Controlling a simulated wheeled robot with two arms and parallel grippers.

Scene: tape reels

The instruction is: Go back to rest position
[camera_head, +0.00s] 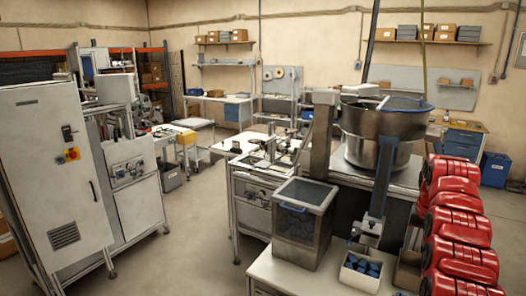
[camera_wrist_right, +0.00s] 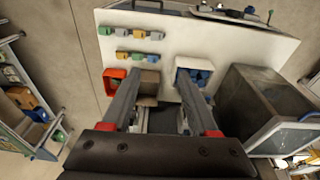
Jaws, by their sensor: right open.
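My right arm, with red links, comes in along the right edge of the head view beside the white workbench; its gripper cannot be made out there. In the right wrist view my right gripper (camera_wrist_right: 160,84) has its two grey fingers spread apart, with nothing between them. It faces the white workbench (camera_wrist_right: 215,50), and the fingers show in front of an orange bin (camera_wrist_right: 112,73) and a white bin (camera_wrist_right: 187,68) with blue parts. My left arm and gripper are not in view.
In the head view, the workbench (camera_head: 263,270) carries a clear-sided box (camera_head: 300,222) and the white bin (camera_head: 362,272). A metal bowl feeder (camera_head: 370,122) stands behind. A tall white cabinet (camera_head: 50,170) stands at left. Open floor (camera_head: 185,235) lies between.

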